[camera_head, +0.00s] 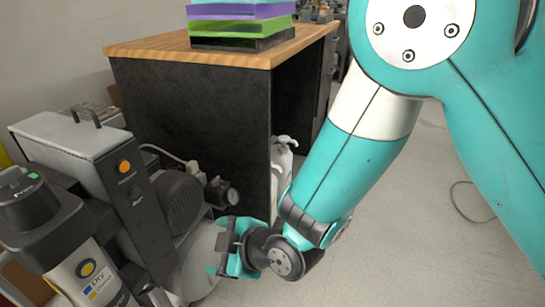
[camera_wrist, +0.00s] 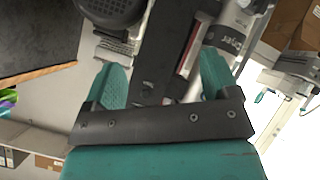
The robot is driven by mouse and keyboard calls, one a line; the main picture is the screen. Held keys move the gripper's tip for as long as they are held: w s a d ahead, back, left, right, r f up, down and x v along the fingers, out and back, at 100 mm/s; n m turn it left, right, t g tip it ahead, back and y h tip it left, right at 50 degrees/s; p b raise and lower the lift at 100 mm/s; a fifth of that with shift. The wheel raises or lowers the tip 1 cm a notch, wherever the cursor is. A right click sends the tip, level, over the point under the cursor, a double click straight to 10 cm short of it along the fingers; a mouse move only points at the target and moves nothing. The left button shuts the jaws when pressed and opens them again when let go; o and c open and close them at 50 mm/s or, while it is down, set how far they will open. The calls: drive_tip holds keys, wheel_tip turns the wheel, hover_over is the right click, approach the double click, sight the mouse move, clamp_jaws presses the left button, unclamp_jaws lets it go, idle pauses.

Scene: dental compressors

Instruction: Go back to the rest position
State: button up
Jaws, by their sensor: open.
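My gripper (camera_head: 226,262) is low in the head view, at the end of my teal arm, close in front of the dental compressor's white tank (camera_head: 200,265). In the wrist view my gripper (camera_wrist: 165,85) shows two teal fingers spread apart, with nothing seen held between them. The compressor (camera_head: 150,190) stands at the left, with a grey box with an orange button, a dark motor and a pressure gauge (camera_head: 222,193). Its dryer cylinder (camera_wrist: 232,30) shows beyond the right finger in the wrist view. Whether the fingers touch the compressor cannot be told.
A dark desk (camera_head: 195,105) with a wooden top stands behind the compressor and carries stacked coloured trays (camera_head: 240,20). A white bottle (camera_head: 282,165) stands beside the desk. A cable (camera_head: 465,200) lies on the right floor, which is otherwise mostly clear.

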drive_tip(key=d+r+m+g+h, duration=0.2)
drive_tip(key=d+r+m, duration=0.4)
drive_tip(key=d+r, duration=0.4)
drive_tip(key=s+d+r+m+g+h, duration=0.3)
drive_tip(key=s+d+r+m, duration=0.4)
drive_tip(key=s+d, duration=0.7)
wheel_tip(320, 180, up, 33)
drive_tip(key=w+n+p, duration=0.1)
drive_tip(key=p, duration=3)
drive_tip(key=shift+d+g+p, duration=0.3)
drive_tip(key=shift+p, duration=0.1)
drive_tip(key=shift+c, duration=0.5)
